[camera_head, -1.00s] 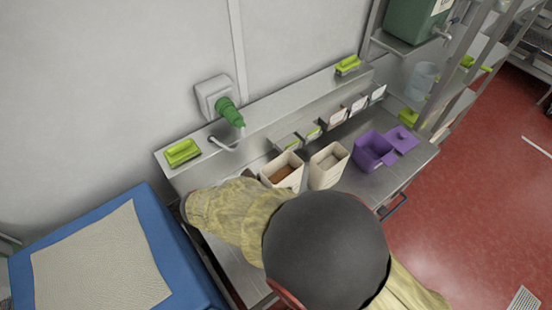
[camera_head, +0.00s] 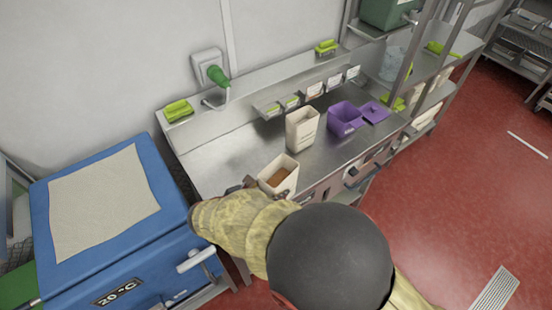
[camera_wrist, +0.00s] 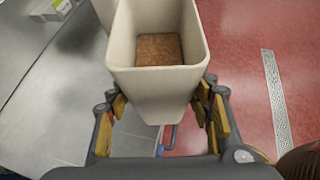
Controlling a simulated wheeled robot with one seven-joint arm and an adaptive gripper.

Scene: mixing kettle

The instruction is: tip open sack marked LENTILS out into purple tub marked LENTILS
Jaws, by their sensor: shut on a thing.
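My gripper (camera_wrist: 160,112) is shut on an open cream sack (camera_wrist: 155,82), with a finger on each side of it. Reddish-brown contents (camera_wrist: 158,48) lie low inside it. In the head view this sack (camera_head: 279,187) is upright at the counter's front edge, and my arm hides part of the gripper. No marking on it can be read. The purple tub (camera_head: 344,122) stands open at the right of the counter, with a small unreadable label on its front. Its purple lid (camera_head: 375,112) lies to its right.
A second cream sack (camera_head: 301,133) stands on the steel counter (camera_head: 225,150) between the held sack and the tub. Small labelled bins (camera_head: 314,90) line the back. A blue box (camera_head: 110,220) is at left. The counter's left part is clear.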

